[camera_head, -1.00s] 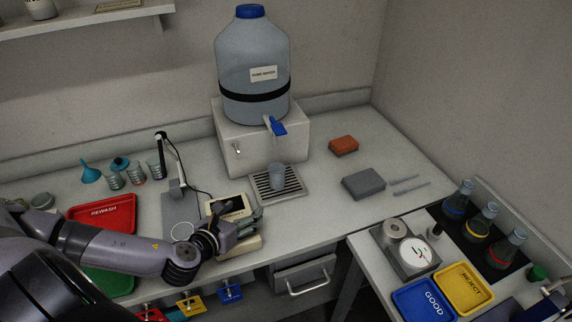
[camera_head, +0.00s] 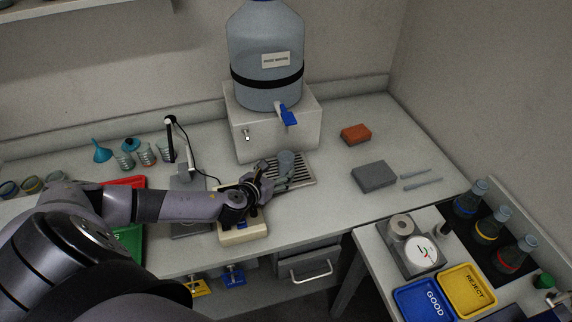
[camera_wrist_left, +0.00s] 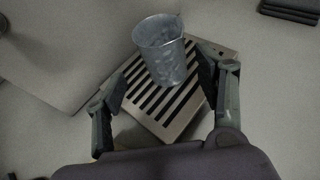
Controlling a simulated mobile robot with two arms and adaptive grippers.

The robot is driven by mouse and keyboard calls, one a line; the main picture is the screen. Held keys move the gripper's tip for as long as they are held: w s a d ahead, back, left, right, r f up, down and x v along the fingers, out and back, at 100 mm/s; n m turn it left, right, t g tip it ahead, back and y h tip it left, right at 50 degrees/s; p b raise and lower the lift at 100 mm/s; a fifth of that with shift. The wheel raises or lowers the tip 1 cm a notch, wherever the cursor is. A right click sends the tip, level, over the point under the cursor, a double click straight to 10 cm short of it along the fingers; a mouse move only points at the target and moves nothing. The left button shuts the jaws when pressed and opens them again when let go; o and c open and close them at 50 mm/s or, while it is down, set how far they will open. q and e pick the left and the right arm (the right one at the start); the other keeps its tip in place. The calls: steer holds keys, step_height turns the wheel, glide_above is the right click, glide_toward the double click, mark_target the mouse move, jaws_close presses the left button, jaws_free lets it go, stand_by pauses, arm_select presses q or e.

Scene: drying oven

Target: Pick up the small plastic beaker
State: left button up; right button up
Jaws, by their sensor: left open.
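The small plastic beaker (camera_head: 286,161) is clear grey and stands upright on the slotted drip tray (camera_head: 304,174) below the water jug's blue tap. In the left wrist view the beaker (camera_wrist_left: 163,50) is just ahead of my left gripper (camera_wrist_left: 160,82), whose two fingers are spread apart, with the right finger close to the beaker's side. In the head view my left gripper (camera_head: 273,177) is at the tray's front left edge, partly overlapping the tray. It is open and empty. My right gripper is not clearly seen.
The large water jug (camera_head: 266,60) on its white stand (camera_head: 276,130) rises behind the tray. A beige device (camera_head: 241,232) lies under my left forearm. A grey block (camera_head: 374,176) and an orange sponge (camera_head: 356,134) lie to the right. Free counter lies between tray and block.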

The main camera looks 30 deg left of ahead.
mark_target(282, 168)
arm_select(q)
steer(key=x, duration=0.3)
steer(key=p+x, duration=0.1)
steer(key=x, duration=0.1)
steer(key=shift+d+r, duration=0.2)
steer(key=shift+d, duration=0.1)
steer(key=shift+w+f, duration=0.15)
steer(key=shift+w, duration=0.15)
steer(key=shift+c, duration=0.3)
steer(key=c, duration=1.3)
steer(key=shift+c, duration=0.2)
arm_select(e)
steer(key=shift+s+r, duration=0.5)
steer(key=shift+s, duration=0.3)
arm_select(q)
steer(key=shift+r, duration=0.2)
